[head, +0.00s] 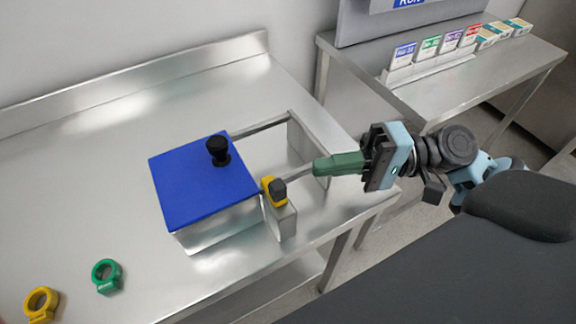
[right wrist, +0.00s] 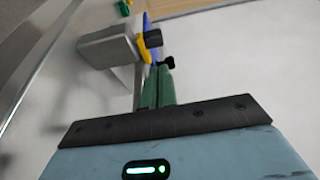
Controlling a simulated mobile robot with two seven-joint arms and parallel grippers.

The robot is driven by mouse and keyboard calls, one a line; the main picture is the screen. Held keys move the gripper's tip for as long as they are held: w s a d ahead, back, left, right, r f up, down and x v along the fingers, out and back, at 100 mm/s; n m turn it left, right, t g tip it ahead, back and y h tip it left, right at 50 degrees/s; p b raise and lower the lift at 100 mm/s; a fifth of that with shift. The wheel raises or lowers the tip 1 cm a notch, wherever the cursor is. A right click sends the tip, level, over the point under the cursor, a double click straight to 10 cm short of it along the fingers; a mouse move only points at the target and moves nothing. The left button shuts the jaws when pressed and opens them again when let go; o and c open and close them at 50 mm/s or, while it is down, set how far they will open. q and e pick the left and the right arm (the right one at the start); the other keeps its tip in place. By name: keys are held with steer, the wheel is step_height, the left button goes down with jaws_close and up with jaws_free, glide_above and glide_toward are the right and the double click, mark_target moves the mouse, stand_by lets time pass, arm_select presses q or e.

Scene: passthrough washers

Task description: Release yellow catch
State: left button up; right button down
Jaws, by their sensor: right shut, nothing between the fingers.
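The yellow catch (head: 267,192) sits on a metal block beside the right front corner of the blue-lidded box (head: 195,185). My right gripper (head: 316,168) has green fingers, closed together and empty. Its tips are to the right of the catch and seem apart from it. In the right wrist view the fingertips (right wrist: 159,70) point towards the catch area. My left gripper is not in view.
A black knob (head: 218,151) stands on the blue lid. Metal rails (head: 262,127) run from the box to an upright frame (head: 308,150). A yellow ring (head: 33,291) and a green ring (head: 96,268) lie at the front left. Small boxes stand on the right-hand table.

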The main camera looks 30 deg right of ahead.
mark_target(273, 185)
steer(key=p+x, duration=0.1)
steer(key=x, duration=0.4)
steer(key=shift+w+a+r, duration=0.1)
steer(key=shift+w+a, duration=0.05)
steer(key=shift+a, duration=0.1)
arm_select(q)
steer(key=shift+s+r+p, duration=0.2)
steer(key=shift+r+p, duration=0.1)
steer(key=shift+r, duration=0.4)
arm_select(e)
steer(key=shift+w+a, duration=0.2)
steer(key=shift+a, duration=0.35)
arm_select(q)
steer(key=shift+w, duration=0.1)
